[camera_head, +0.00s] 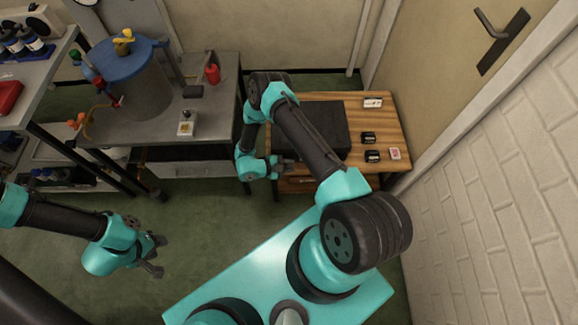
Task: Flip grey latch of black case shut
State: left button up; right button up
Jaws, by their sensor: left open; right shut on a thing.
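The black case (328,122) lies closed-looking on the wooden table, partly hidden behind my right arm. My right gripper (290,168) is at the case's front left edge, near the table's front. Its fingers are small and dark here, and what they are shut on is hard to make out. The grey latch cannot be told apart at this size; the gripper and arm cover the case's front side. My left gripper (155,256) is open and empty, low over the green floor at the left, far from the case.
The wooden table (385,130) also bears small black boxes (369,138) and white cards (394,154) at its right. A grey bench (215,110) stands left of it with a blue-lidded drum (130,75) and a red can (212,72). A brick wall (500,200) bounds the right.

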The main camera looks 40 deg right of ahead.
aim_at(289, 165)
dwell(0.4)
jog(key=shift+s, duration=0.1)
jog(key=o, duration=0.7)
jog(key=shift+o, duration=0.2)
jog(key=shift+r, duration=0.6)
notch_tip(289, 165, up, 2)
jog(key=shift+r, duration=0.15)
jog(key=s+a+r, duration=0.1)
jog(key=s+a, duration=0.9)
jog(key=s, duration=0.2)
jog(key=shift+s+r, duration=0.25)
